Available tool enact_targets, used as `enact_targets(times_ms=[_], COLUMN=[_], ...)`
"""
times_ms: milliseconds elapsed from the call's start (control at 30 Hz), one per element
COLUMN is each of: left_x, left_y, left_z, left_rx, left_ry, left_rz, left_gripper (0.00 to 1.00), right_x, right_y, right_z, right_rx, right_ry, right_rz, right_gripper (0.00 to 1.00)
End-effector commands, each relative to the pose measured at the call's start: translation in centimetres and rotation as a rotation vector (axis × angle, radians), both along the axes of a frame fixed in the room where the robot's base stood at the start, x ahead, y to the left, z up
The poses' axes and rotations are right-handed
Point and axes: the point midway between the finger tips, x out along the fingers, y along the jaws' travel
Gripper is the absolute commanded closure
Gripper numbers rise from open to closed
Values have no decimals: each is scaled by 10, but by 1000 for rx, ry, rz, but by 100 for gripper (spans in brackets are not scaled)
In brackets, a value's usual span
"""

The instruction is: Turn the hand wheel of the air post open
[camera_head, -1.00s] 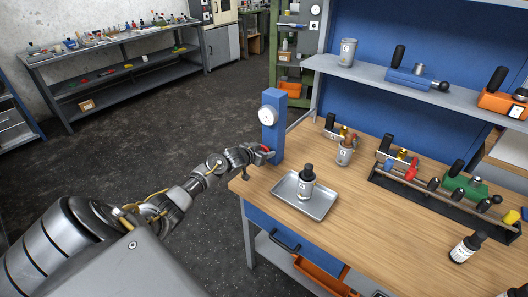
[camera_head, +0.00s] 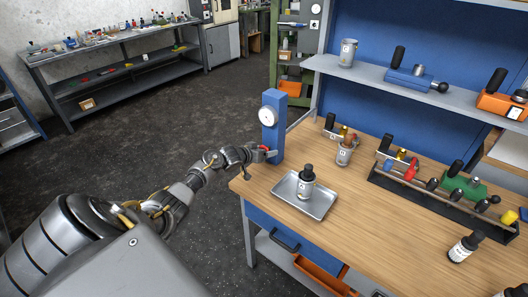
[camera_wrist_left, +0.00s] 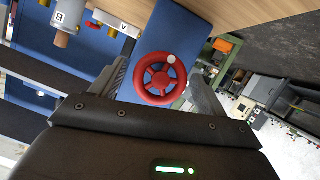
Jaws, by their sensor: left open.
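The air post (camera_head: 272,125) is a blue column at the left end of the workbench, with a white round gauge (camera_head: 266,117) near its top. Its red hand wheel (camera_wrist_left: 160,79) shows whole in the left wrist view, with a pale knob on its rim at the upper right. In the head view only a bit of red shows beside the gripper. My left gripper (camera_head: 262,152) is at the lower part of the post. Its two fingers stand open on either side of the wheel; I cannot tell whether they touch it. My right gripper is not in view.
A metal tray (camera_head: 290,203) with a dark-capped bottle (camera_head: 307,182) stands on the wooden bench just right of the post. A grey cup (camera_head: 344,154) and a tool rack (camera_head: 425,195) are farther right. Open floor lies to the left.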

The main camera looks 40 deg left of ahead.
Motion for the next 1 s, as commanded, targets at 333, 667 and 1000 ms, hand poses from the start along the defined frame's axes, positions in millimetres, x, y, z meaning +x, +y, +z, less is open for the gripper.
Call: enact_targets(times_ms=[333, 667, 1000], left_x=[-24, -79, -100], left_y=[2, 6, 8], left_z=[8, 30, 40], left_rx=[4, 4, 0], left_ry=[2, 2, 1], left_rz=[-2, -2, 0], left_gripper=[25, 25, 25], right_x=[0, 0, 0], right_y=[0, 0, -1], right_z=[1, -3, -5], right_rx=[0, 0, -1], right_ry=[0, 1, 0], right_rz=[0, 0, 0], right_gripper=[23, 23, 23])
